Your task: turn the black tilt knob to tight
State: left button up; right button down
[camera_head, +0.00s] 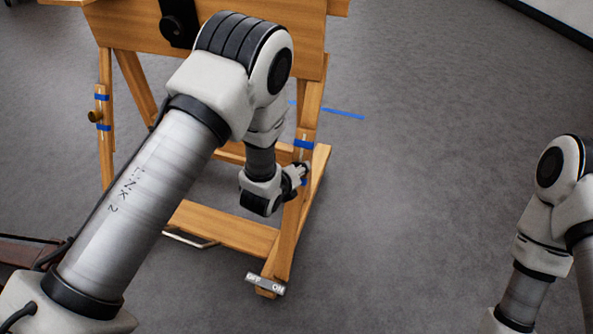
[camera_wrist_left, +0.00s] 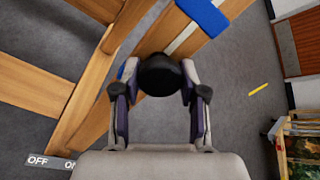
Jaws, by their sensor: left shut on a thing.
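A round black knob (camera_wrist_left: 160,75) shows in the left wrist view, beside a wooden leg of the stand (camera_wrist_left: 110,75). My left gripper (camera_wrist_left: 161,92) is shut on it, with one finger on each side. In the head view my left gripper (camera_head: 297,173) is at the right leg of the wooden stand (camera_head: 307,110), below a blue band. The knob cannot be made out there behind the gripper and wrist. Its pointer or marks are not visible. My right arm stands at the right edge of the head view, and its gripper is out of view.
A black fitting (camera_head: 178,22) sits on the wooden panel. An OFF/ON plate (camera_head: 266,284) is at the foot of the stand. Blue tape (camera_head: 342,113) lies on the grey floor, which is open to the right.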

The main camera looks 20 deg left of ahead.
pick_arm(q)
jog(key=shift+m, duration=0.3)
jog(key=o, duration=1.1)
jog(key=shift+o, duration=0.2)
jog(key=v, duration=1.2)
